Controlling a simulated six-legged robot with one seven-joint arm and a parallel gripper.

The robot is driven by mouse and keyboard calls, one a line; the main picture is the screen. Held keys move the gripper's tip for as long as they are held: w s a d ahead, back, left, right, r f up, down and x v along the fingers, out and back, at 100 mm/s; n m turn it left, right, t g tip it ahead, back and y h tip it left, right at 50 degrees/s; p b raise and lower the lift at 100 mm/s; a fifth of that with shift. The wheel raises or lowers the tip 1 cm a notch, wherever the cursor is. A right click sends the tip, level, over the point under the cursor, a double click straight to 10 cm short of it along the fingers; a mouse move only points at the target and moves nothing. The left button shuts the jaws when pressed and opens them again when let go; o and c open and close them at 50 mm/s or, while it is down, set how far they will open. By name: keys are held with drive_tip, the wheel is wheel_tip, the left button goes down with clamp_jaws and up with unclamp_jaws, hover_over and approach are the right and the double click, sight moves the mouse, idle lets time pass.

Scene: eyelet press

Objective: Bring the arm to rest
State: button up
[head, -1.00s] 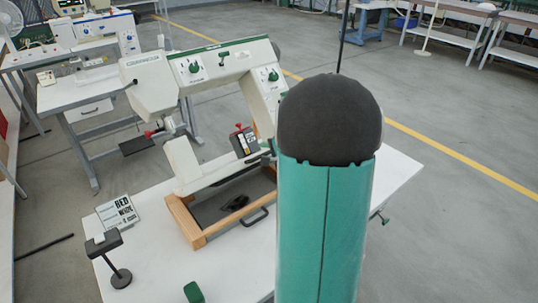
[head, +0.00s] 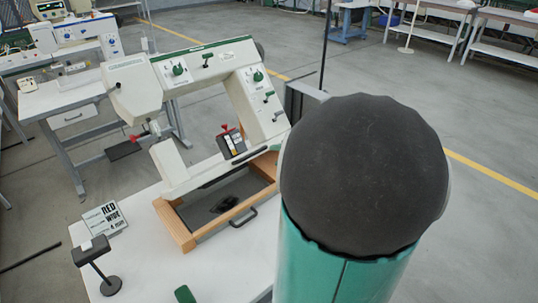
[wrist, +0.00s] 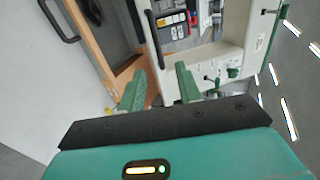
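My arm link, green with a dark rounded cap, fills the right foreground of the head view and hides part of the table behind it. My gripper (wrist: 160,70) shows only in the wrist view, with two green fingers apart and nothing between them. The white eyelet press (head: 205,60) with green knobs stands on the white table in the head view. Part of the press (wrist: 215,55) also shows beyond the fingers in the wrist view. I cannot tell the exact gap between the fingers and the press.
A wooden-sided drawer (head: 183,237) with a dark handle sits under the press. Open grey floor lies right of the press.

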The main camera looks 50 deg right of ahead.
drive_tip(key=shift+s+r, duration=0.3)
drive_tip(key=shift+s, duration=0.35)
drive_tip(key=shift+a, duration=0.1)
drive_tip(key=w+a+r+n+g+y, duration=0.1)
drive_tip(key=a+n+g+y, duration=0.3)
drive_tip(key=a, duration=0.8)
drive_tip(key=w+a+r+n+g+y, duration=0.15)
drive_tip(key=a+n, duration=0.45)
drive_tip(key=a, duration=0.6)
drive_tip(key=s+a+r+n+g+h, duration=0.1)
drive_tip(key=s+a+n+h, duration=0.3)
drive_tip(key=s+a+n, duration=0.4)
drive_tip(key=shift+s+a+r+n, duration=0.25)
drive_tip(key=shift+a+r+n, duration=0.35)
drive_tip(key=shift+a, duration=0.55)
drive_tip(key=shift+d+g, duration=0.1)
drive_tip(key=shift+g, duration=0.15)
